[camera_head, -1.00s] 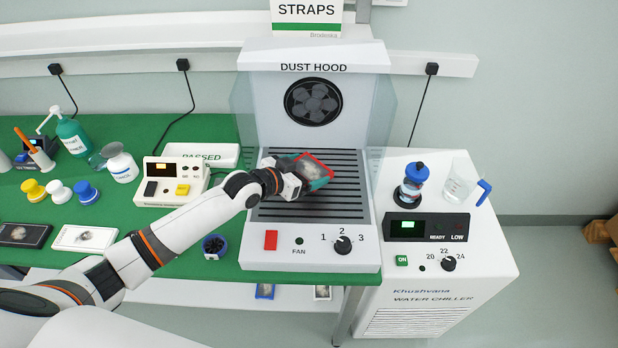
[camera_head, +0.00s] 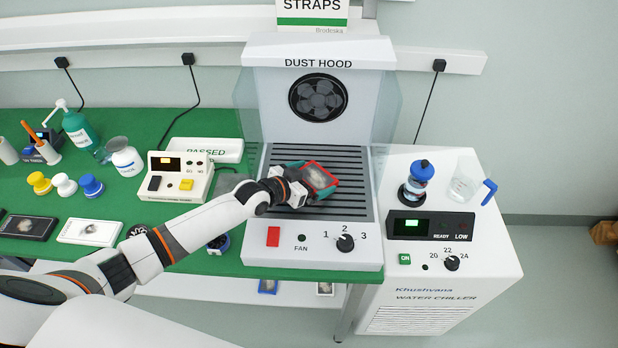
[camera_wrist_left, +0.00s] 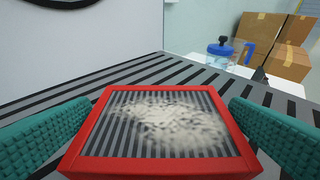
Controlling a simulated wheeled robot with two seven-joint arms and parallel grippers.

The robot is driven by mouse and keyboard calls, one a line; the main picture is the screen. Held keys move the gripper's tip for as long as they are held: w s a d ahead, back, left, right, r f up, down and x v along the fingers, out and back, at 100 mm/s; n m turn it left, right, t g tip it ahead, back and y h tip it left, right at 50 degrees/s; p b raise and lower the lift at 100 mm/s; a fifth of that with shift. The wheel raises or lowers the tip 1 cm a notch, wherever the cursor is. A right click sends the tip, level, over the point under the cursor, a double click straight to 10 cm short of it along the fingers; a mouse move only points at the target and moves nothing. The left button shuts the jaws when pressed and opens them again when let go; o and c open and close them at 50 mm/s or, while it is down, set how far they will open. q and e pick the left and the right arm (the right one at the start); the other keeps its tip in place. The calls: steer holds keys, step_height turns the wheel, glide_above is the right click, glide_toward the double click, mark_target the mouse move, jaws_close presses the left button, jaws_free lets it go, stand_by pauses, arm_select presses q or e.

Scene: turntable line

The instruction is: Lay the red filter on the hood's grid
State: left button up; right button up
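In the left wrist view the filter (camera_wrist_left: 160,172) lies between the teal fingers of my left gripper (camera_wrist_left: 160,112), with narrow gaps showing at both sides. My left gripper (camera_head: 310,180) looks open around the filter, one finger on its far side and one on its near side. My right gripper is out of view.
The hood's back wall with fan (camera_head: 318,97) rises behind the grid, with clear side panels. The control front with red switch (camera_head: 273,237) and knob (camera_head: 345,243) is nearer. The water chiller (camera_head: 440,290) stands right, carrying a blue-capped bottle (camera_head: 420,180) and beaker (camera_head: 464,187).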

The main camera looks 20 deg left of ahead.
arm_select(q)
steer(key=v, duration=1)
steer(key=shift+s+a+b, duration=0.2)
steer(key=shift+s+b, duration=0.1)
steer(key=shift+b, duration=0.05)
steer(key=shift+s+a+r, duration=0.25)
steer(key=shift+s+r, duration=0.2)
steer(key=shift+s, duration=0.1)
